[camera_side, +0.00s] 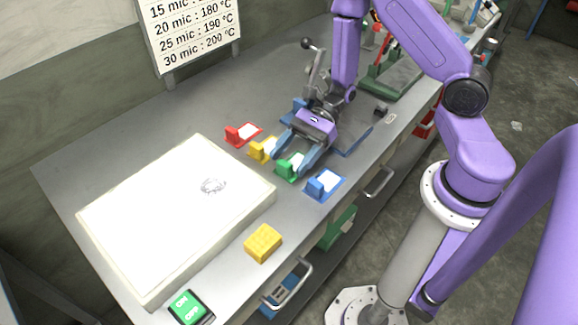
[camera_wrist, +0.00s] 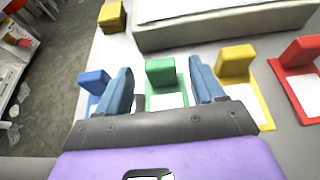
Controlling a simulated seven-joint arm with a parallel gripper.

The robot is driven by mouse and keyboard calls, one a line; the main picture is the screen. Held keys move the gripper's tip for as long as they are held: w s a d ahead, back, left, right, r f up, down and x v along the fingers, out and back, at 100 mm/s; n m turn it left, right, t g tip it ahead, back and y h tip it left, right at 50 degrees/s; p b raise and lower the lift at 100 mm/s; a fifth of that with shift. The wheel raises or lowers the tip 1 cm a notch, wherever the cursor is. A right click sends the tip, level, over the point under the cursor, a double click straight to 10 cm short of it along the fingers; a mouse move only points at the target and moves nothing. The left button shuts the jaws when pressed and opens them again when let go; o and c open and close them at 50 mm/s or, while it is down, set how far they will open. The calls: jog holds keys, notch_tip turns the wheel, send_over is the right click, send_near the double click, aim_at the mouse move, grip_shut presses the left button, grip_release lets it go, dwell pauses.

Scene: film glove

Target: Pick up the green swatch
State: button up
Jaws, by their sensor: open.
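The green swatch (camera_side: 290,166) is a small green block on a flat base with a white face, on the grey bench between the yellow and blue swatches. My gripper (camera_side: 294,160) is open, with its blue fingers low at the green swatch. In the wrist view the green swatch (camera_wrist: 161,72) shows between the two fingertips of my gripper (camera_wrist: 160,78), with a gap on each side. The near part of its base is hidden behind the gripper body. I cannot tell whether the fingers touch the bench.
A yellow swatch (camera_side: 262,149) and a red swatch (camera_side: 238,134) stand on one side, a blue swatch (camera_side: 323,184) on the other. A white light box (camera_side: 165,215), a yellow block (camera_side: 263,243) and an on/off switch (camera_side: 190,307) lie left and front. A blue-based device stands behind the gripper.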

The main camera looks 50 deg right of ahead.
aim_at(281, 179)
jog(key=shift+x, duration=2)
jog(key=shift+r, duration=0.2)
jog(key=c, duration=1)
jog(key=shift+c, duration=0.2)
